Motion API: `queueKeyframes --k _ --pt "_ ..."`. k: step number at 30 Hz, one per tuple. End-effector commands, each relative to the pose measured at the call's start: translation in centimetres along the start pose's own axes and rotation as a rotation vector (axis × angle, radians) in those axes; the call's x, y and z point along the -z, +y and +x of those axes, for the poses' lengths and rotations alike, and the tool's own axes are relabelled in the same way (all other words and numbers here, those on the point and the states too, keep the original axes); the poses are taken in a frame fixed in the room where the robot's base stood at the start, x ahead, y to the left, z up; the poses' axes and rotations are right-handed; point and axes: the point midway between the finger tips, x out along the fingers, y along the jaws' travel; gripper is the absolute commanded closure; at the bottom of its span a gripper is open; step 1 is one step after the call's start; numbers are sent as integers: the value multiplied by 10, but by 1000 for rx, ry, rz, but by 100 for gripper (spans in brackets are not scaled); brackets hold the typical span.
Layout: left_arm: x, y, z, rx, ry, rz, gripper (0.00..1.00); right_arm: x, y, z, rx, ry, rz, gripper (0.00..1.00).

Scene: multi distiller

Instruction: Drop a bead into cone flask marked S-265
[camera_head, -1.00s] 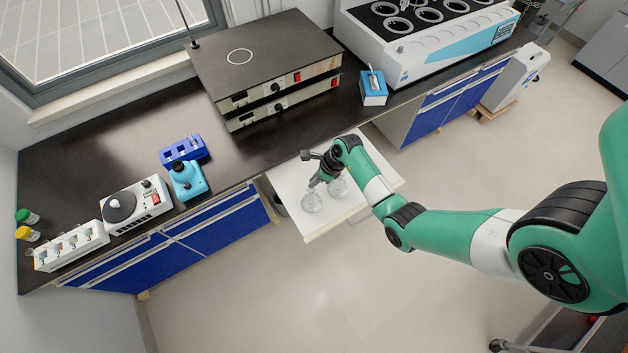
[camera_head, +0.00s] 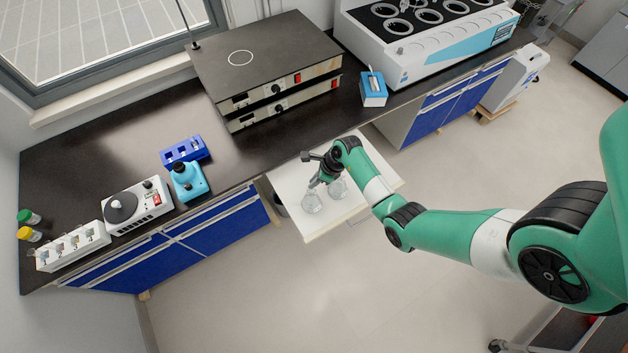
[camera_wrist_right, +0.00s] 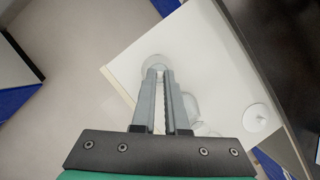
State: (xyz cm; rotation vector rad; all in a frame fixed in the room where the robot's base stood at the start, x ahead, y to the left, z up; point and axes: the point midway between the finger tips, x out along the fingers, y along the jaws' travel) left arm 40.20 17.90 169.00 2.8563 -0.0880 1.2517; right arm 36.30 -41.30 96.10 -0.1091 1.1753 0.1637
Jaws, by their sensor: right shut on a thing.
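Two clear cone flasks stand on the white pull-out board. The front flask (camera_head: 311,203) is at its left front, and the other flask (camera_head: 338,188) is just behind and right. My right gripper (camera_head: 314,184) points down over the front flask. In the right wrist view its narrow fingers (camera_wrist_right: 159,70) are closed together, with their tips over the round outline of a flask (camera_wrist_right: 148,61). The bead is too small to make out between the tips. The other flask (camera_wrist_right: 208,106) is right of the fingers. The S-265 marking cannot be read. My left gripper is out of view.
The white board (camera_head: 366,200) juts out from the dark bench (camera_head: 120,150). A round white piece (camera_wrist_right: 262,118) lies on it. Hot plates (camera_head: 262,60), a blue box (camera_head: 373,90) and a large white bath unit (camera_head: 425,45) stand behind. Floor in front is free.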

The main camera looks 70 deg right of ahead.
Motion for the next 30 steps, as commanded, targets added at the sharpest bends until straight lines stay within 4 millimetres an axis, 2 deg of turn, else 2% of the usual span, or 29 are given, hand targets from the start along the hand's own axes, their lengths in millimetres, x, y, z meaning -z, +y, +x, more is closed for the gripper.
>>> queueKeyframes --k 5,6,11,19,22,26,30 --pt "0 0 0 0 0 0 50 0 0 0 0 0 0 100" --pt "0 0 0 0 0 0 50 0 0 0 0 0 0 82" --pt "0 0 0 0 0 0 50 0 0 0 0 0 0 54" --pt "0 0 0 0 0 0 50 0 0 0 0 0 0 54" --pt "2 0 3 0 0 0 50 0 0 -7 1 -1 1 54" --pt "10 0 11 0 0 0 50 -2 -1 -31 3 -2 1 54" --pt "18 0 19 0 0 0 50 -2 -1 -66 4 -2 1 54"
